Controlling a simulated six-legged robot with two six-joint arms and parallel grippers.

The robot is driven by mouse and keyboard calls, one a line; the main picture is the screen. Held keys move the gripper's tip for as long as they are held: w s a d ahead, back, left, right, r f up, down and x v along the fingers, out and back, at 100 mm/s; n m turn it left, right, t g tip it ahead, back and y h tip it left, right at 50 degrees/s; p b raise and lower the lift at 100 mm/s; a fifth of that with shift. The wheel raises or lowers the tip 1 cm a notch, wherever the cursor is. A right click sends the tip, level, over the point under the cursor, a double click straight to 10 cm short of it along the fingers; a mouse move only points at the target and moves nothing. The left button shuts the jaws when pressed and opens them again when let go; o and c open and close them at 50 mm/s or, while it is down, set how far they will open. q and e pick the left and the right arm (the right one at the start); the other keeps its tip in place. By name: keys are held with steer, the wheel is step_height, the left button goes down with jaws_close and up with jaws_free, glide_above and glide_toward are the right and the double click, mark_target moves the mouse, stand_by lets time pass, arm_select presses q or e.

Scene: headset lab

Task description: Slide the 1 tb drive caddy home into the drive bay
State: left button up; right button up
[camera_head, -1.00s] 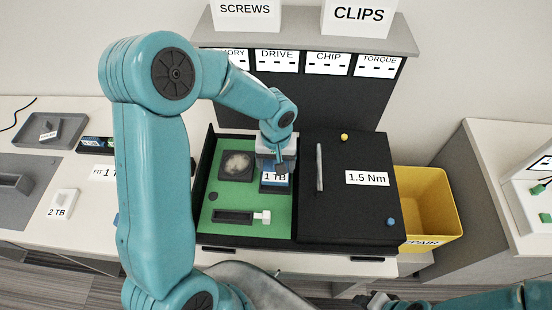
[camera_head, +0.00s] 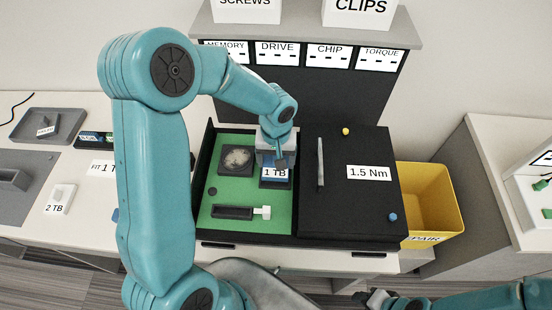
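The 1 TB drive caddy (camera_head: 275,173) shows its white label near the right side of the green-floored board area (camera_head: 230,191). My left gripper (camera_head: 278,160) is right over the caddy, pointing down at its back part. The fingers and the caddy overlap in this view, so I cannot tell whether they grip it or only touch it. The bay around the caddy is mostly hidden by the gripper. My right gripper (camera_head: 375,300) is at the bottom edge, partly cut off, away from the caddy.
A white 2 TB caddy (camera_head: 61,200) lies on the left bench. A black panel marked 1.5 Nm (camera_head: 345,210) adjoins the green area on the right. A yellow bin (camera_head: 432,195) stands beyond it. A white-handled slider (camera_head: 262,212) lies in front of the caddy.

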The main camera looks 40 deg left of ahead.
arm_select(q)
steer(key=shift+w, duration=0.1)
stand_by(0.3)
steer(key=shift+f+b, duration=1.2)
steer(key=shift+b, duration=0.6)
stand_by(0.9)
stand_by(0.5)
